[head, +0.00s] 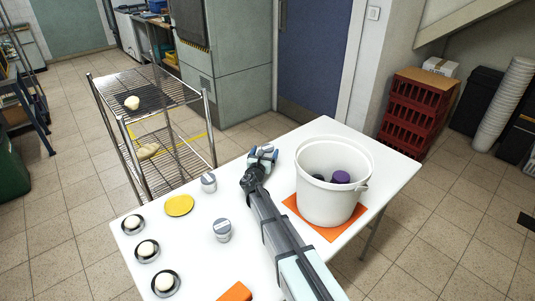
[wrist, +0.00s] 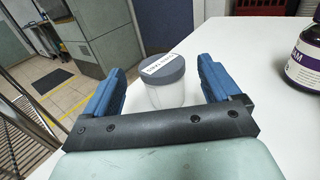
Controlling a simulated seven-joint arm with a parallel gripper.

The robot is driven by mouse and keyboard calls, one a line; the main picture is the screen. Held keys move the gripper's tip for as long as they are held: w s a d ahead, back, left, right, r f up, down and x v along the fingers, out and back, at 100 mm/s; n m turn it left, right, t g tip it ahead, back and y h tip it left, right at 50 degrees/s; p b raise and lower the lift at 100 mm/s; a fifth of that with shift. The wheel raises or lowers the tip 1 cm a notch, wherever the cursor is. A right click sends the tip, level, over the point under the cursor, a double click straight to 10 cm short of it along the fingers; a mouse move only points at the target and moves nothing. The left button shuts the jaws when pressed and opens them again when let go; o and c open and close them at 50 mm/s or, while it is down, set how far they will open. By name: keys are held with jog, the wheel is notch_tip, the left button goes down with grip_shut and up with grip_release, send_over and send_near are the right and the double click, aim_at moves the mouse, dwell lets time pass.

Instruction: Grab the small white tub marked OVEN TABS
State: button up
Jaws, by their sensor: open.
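A small white tub with a grey lid (wrist: 165,84) stands upright on the table between my fingers in the wrist view. The lettering on its lid label is upside down and seems to read OVEN TABS. In the head view, only the top of this tub (head: 267,149) shows at my gripper (head: 262,157). My gripper (wrist: 160,90) is open, with one blue finger on each side of the tub. I see no grip on it. Two similar grey-lidded tubs, one farther back (head: 208,183) and one nearer (head: 222,231), stand left of my arm.
A white bucket (head: 330,205) with dark and purple-topped items inside stands on an orange mat (head: 291,204). A purple jar (wrist: 305,58) is at the wrist view's right edge. A yellow disc (head: 179,205) and several dark dishes with pale balls lie left. A wire rack (head: 172,98) stands behind.

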aim_at(269, 145)
jog(key=shift+w+d, duration=0.2)
jog(key=shift+w, duration=0.75)
jog(key=shift+w+d, duration=0.15)
jog(key=shift+w, duration=0.85)
jog(key=shift+w+d, duration=0.2)
jog(key=shift+w, duration=0.75)
jog(key=shift+c, duration=0.5)
jog(key=c, duration=1.1)
